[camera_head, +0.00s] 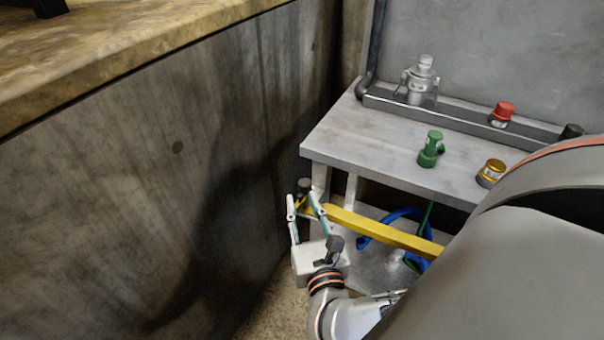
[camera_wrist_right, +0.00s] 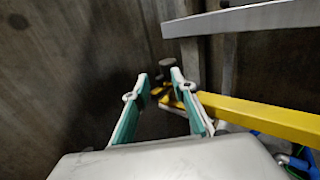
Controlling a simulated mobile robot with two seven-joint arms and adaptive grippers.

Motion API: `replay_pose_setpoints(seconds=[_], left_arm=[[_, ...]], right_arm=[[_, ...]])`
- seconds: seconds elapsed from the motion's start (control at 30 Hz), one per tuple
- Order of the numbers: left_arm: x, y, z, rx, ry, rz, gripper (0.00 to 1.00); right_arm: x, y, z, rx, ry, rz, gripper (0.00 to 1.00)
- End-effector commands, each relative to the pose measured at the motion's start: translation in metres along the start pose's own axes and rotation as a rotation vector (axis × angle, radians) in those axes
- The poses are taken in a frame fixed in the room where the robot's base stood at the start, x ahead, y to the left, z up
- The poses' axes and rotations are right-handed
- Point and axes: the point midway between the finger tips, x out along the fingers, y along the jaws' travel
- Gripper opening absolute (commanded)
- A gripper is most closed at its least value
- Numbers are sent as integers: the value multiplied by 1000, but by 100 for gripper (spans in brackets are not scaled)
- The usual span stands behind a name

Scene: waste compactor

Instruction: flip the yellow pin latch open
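The yellow latch bar (camera_head: 390,232) runs below the grey workbench, from lower right up to its left end, where there is a dark knob (camera_head: 304,185). The bar also shows in the right wrist view (camera_wrist_right: 260,117), with the knob (camera_wrist_right: 167,65) at its far left end. My right gripper (camera_head: 302,198) is open, its two teal-lined fingers pointing toward the knob end. In the wrist view the knob and a yellow end piece (camera_wrist_right: 158,92) appear between and beyond the fingertips (camera_wrist_right: 158,77). Whether the fingers touch them I cannot tell. My left gripper is not in view.
The grey workbench (camera_head: 375,137) carries a green fitting (camera_head: 431,150), a red cap (camera_head: 502,112), a yellow cap (camera_head: 491,173) and a silver fitting (camera_head: 420,82). A dark wall (camera_head: 130,180) stands close on the left. Blue hose (camera_head: 372,228) loops under the bench.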

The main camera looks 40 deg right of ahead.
Motion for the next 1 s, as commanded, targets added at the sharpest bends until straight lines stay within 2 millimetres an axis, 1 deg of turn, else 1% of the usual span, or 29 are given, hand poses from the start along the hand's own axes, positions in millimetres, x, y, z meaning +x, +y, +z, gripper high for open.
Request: replay_pose_setpoints(seconds=[0.03,0.13,0.37,0.4,0.47,0.5,0.77,1.0], left_arm=[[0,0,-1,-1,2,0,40],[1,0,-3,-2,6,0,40],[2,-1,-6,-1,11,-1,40],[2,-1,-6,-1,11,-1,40],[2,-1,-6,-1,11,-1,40],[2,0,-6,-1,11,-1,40],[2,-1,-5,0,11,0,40],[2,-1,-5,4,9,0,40]], right_arm=[[4,0,0,-1,-2,0,26],[8,0,0,-1,0,0,26],[9,0,0,-1,0,0,26],[9,0,0,-1,0,0,20],[9,0,0,-1,0,0,5],[9,0,0,-1,0,-1,0],[8,0,0,0,0,-7,0],[7,2,0,2,2,-75,0]])
